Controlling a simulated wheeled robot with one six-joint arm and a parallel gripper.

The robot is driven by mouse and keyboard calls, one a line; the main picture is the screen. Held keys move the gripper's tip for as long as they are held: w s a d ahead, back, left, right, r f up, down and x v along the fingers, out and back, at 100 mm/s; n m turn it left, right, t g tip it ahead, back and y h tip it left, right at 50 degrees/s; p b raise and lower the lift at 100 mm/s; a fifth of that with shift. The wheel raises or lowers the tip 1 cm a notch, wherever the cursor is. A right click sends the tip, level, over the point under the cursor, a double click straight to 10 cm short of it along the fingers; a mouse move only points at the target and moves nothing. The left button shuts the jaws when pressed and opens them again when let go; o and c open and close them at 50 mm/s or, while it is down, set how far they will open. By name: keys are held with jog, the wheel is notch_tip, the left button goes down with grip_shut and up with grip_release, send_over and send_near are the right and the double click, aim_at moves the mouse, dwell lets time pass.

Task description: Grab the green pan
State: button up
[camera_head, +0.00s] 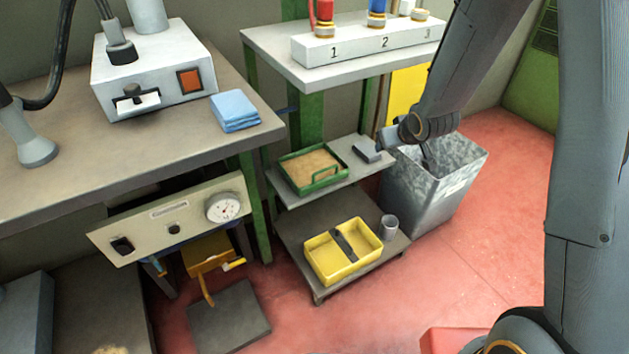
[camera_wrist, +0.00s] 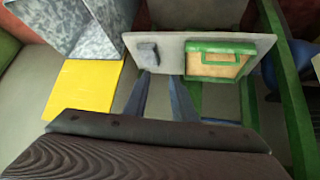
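The green pan (camera_head: 327,181) sits on a small grey shelf, with a handle on its near side and tan contents inside. It also shows in the wrist view (camera_wrist: 192,72) at the upper right. My gripper (camera_wrist: 159,76) shows its two fingers apart with nothing between them. The fingertips are to the left of the pan in that view, near the shelf edge and apart from the pan. In the head view my wrist is to the right of the pan, by the metal bin; the fingers are hard to make out there.
A small dark block (camera_head: 367,152) lies on the shelf (camera_head: 345,173) beside the pan. A metal bin (camera_head: 440,190) stands to the right. A yellow tray (camera_head: 330,270) and grey cup (camera_head: 389,227) are on the lower shelf. A green table leg (camera_head: 255,205) is close on the left.

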jog(key=w+a+f+n+t+y+b, duration=0.1)
jog(key=w+a+f+b, duration=0.15)
jog(key=f, duration=0.25)
jog(key=w+a+f+t+y+b, duration=0.1)
jog(key=w+a+f, duration=0.1)
jog(key=w+f, duration=0.2)
jog(key=n+t+y+b, duration=0.1)
jog(key=n+y+b, duration=0.1)
jog(key=y+b, duration=0.25)
send_near(337, 155)
jog(key=shift+w+a+f+h, duration=0.45)
jog(key=shift+w+a+f, duration=0.25)
jog(key=shift+a+f, duration=0.1)
jog(key=shift+r+b+x, duration=0.1)
jog(key=shift+b+x, duration=0.45)
jog(key=shift+x, duration=1.35)
jog(key=shift+r+b+x, duration=0.15)
jog(key=shift+b+x, duration=0.4)
jog(key=shift+x, duration=1.4)
jog(key=shift+w, duration=0.15)
grip_shut()
